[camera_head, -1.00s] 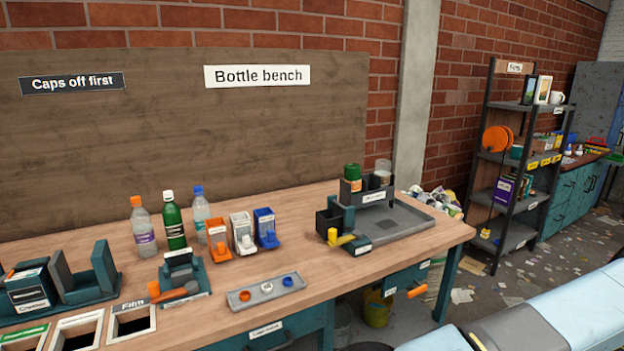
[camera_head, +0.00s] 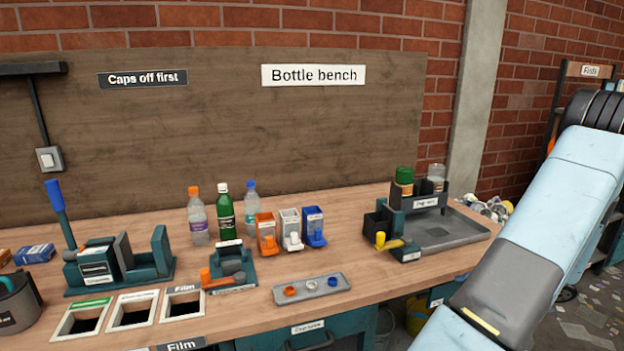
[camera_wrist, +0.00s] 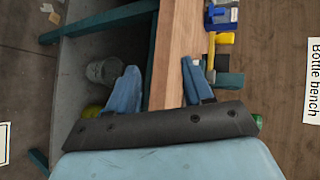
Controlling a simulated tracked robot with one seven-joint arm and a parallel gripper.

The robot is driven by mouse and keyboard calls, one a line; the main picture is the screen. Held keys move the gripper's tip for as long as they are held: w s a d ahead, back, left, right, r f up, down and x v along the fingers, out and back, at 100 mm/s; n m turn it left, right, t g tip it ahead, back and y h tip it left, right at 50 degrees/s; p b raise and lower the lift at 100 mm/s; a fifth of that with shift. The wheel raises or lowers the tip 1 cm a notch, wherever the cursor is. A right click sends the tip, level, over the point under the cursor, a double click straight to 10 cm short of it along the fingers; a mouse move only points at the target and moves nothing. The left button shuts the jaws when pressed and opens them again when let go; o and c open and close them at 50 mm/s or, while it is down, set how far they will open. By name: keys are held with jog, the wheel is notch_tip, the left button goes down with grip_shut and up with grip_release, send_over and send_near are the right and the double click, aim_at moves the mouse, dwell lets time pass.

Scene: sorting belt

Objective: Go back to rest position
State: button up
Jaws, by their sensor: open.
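My gripper (camera_wrist: 160,86) shows in the wrist view with its two blue fingers spread and nothing between them. It is turned sideways in that view, with the bench edge behind the gap between the fingers. In the head view my pale blue arm rises along the right side, and the gripper itself is out of that picture. The wooden bench (camera_head: 400,291) stands to the left of the arm.
Three capped bottles (camera_head: 226,217), small coloured bins (camera_head: 290,231), a cap tray (camera_head: 311,289) and a grey-trayed station (camera_head: 455,230) stand on the bench. A press with a blue handle (camera_head: 56,205) is at the left. A concrete pillar (camera_head: 472,110) and shelf (camera_head: 560,120) are at the right.

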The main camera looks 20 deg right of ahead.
jog(key=w+a+r+n+g+h, duration=0.25)
jog(key=w+a+r+g, duration=0.2)
jog(key=a+r, duration=0.6)
jog(key=w+a+r+n+g+h, duration=0.1)
jog(key=w+a+r+n+g, duration=0.35)
jog(key=a+r, duration=0.6)
jog(key=s+a+r+n+t+h, duration=0.1)
jog(key=s+a+r, duration=0.2)
jog(key=a, duration=0.4)
jog(key=s+a+r+n+t+h, duration=0.1)
jog(key=s+a+r+t+h, duration=0.1)
jog(key=a, duration=0.5)
jog(key=s+a+r+n+t+h, duration=0.1)
jog(key=s+a+r+h, duration=0.1)
jog(key=s+a+r, duration=0.3)
jog(key=shift+s+a+n, duration=0.4)
jog(key=shift+s+a, duration=0.05)
jog(key=shift+a, duration=1)
